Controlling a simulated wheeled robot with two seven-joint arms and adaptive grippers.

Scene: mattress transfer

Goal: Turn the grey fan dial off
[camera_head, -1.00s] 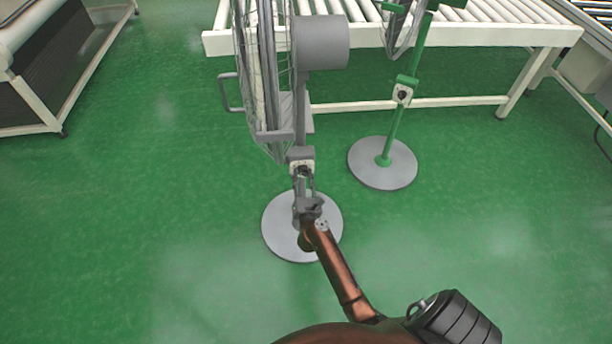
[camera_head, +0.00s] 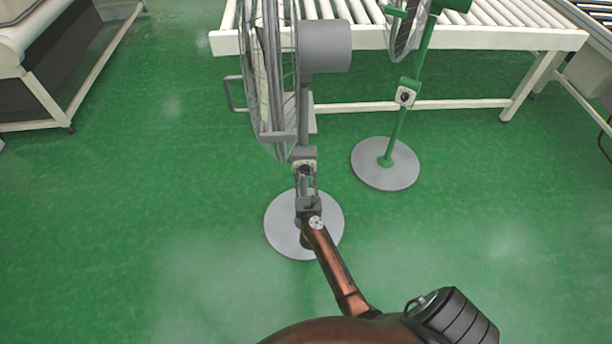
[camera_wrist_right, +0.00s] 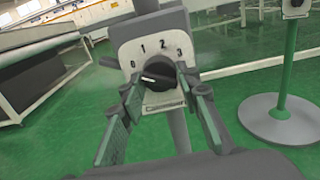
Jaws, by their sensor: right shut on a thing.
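The grey fan (camera_head: 325,45) stands on a round grey base (camera_head: 282,238). Its white dial plate (camera_head: 305,167) sits low on the pole and shows close up in the right wrist view (camera_wrist_right: 130,52), marked 0, 1, 2 and 3. The dark round knob (camera_wrist_right: 158,74) is in the middle of the plate; its exact setting is hard to read. My right gripper (camera_head: 306,184) is at the dial, its two fingers (camera_wrist_right: 162,90) on either side of the knob and shut on it. My left gripper is in neither view.
A green fan (camera_head: 418,65) with its own dial box (camera_head: 405,96) stands to the right on a round base (camera_head: 385,180). A roller conveyor (camera_head: 455,38) runs behind both fans. Another conveyor frame (camera_head: 40,85) is at the far left. The green floor between is clear.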

